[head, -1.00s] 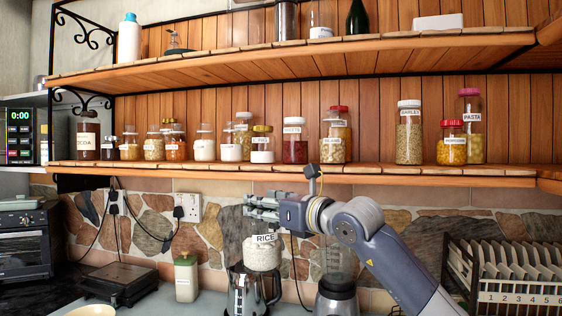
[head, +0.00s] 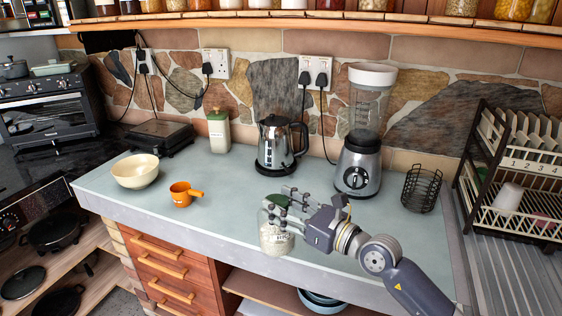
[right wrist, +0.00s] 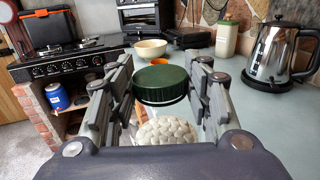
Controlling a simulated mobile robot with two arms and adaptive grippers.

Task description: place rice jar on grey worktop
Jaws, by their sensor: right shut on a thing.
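The rice jar (head: 275,238) is a clear glass jar of white rice with a dark green lid and a white label. My right gripper (head: 284,200) is shut on it near the lid, and the jar looks upright. In the right wrist view the green lid (right wrist: 160,84) sits between the fingers, with the white rice below it. The grey worktop (head: 225,190) stretches behind the jar. In the head view the jar's base overlaps the worktop's front edge; I cannot tell whether it touches. My left gripper is out of view.
On the worktop stand a cream bowl (head: 136,172), an orange cup (head: 182,195), a pale green-lidded canister (head: 219,132), a kettle (head: 277,145), a blender (head: 358,165) and a wire basket (head: 421,189). A dish rack (head: 520,170) is at right. The middle is clear.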

